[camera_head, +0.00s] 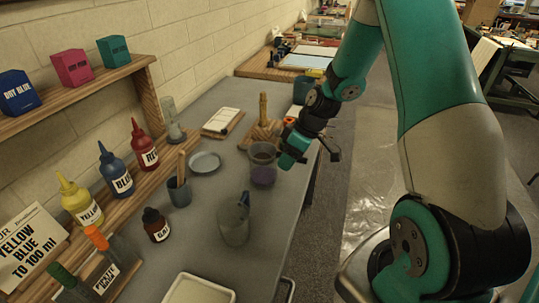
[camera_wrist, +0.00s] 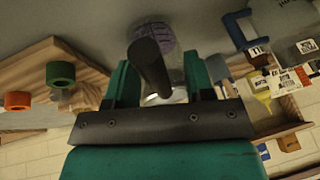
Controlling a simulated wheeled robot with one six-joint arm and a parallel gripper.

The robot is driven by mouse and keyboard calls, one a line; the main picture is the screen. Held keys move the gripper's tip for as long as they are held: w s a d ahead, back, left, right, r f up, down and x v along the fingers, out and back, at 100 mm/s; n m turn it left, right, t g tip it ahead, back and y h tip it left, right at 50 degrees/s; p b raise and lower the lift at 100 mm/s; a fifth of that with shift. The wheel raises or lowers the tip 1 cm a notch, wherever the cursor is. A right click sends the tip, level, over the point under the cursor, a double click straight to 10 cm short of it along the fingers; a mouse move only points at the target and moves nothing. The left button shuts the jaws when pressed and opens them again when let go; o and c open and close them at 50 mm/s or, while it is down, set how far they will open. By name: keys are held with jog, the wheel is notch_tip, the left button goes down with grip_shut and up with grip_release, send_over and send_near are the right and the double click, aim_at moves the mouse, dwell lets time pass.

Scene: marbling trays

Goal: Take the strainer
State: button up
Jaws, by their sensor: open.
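No strainer shows clearly as a whole. A clear beaker with purple contents (camera_head: 263,172) stands on the grey table; a purple, ribbed shape (camera_wrist: 160,37) shows beyond my fingers in the wrist view. A dark, thick rod like a handle (camera_wrist: 150,68) lies between my fingers in that view; I cannot tell if it belongs to the strainer. My gripper (camera_head: 291,157) is beside the beaker on its right, and in the wrist view my gripper (camera_wrist: 159,72) has its green fingers apart, one on each side of the rod. Contact cannot be told.
A clear jug (camera_head: 235,222) stands in front of the beaker. A grey cup (camera_head: 180,192), a small dish (camera_head: 205,162) and a dark bottle (camera_head: 156,225) are to the left. A white tray (camera_head: 198,290) is at the near edge. Wooden shelves with paint bottles line the wall.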

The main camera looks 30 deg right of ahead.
grip_shut()
jog(key=shift+r, duration=0.1)
